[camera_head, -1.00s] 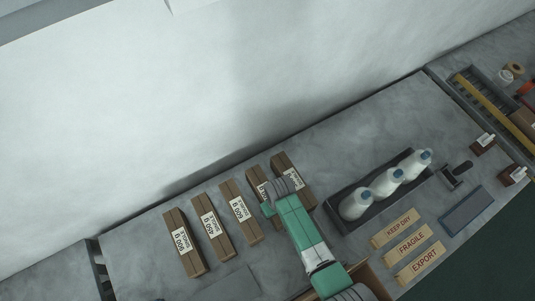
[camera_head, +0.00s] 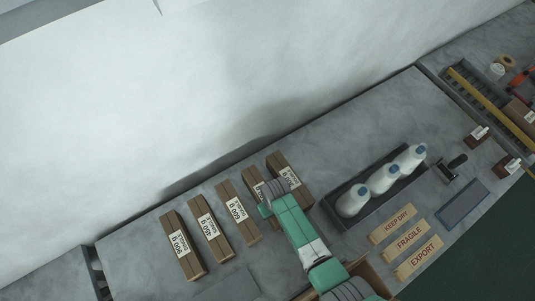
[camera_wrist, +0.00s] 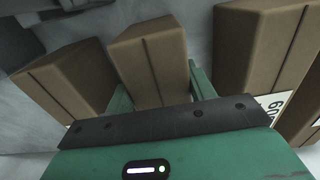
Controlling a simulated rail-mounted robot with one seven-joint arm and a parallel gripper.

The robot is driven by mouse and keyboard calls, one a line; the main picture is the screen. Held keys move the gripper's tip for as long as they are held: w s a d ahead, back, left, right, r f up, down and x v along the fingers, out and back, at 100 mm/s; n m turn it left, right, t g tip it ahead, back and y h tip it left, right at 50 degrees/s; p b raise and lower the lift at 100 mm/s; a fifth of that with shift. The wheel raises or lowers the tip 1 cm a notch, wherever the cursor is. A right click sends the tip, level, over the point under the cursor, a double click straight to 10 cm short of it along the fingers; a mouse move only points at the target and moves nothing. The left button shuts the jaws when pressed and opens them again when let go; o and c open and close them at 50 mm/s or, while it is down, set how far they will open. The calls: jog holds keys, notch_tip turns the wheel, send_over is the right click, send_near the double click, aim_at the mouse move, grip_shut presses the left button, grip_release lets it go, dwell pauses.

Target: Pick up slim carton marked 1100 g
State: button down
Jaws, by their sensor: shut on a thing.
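Slim brown cartons stand in a row on the grey bench in the head view. In the wrist view my gripper (camera_wrist: 158,88) is shut on a brown carton (camera_wrist: 150,52), with a green finger on each side of it. It is the fourth carton (camera_head: 249,174) from the left in the head view, mostly covered by my arm, and its label is too covered to read. The rightmost carton (camera_head: 277,161) has a label too small to read. I cannot tell which of these two is marked 1100 g.
Cartons marked 900 g (camera_head: 190,266), 450 g (camera_head: 218,250) and 600 g (camera_head: 246,234) stand to the left. To the right are a dark tray (camera_head: 337,219) with white bottles and signs reading KEEP DRY, FRAGILE (camera_head: 409,239) and EXPORT. The gaps beside the held carton are narrow.

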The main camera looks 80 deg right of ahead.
jog(key=shift+d+r, duration=0.1)
jog(key=shift+r, duration=0.1)
notch_tip(320, 180, up, 10)
jog(key=shift+f+p, duration=0.1)
jog(key=shift+p, duration=0.5)
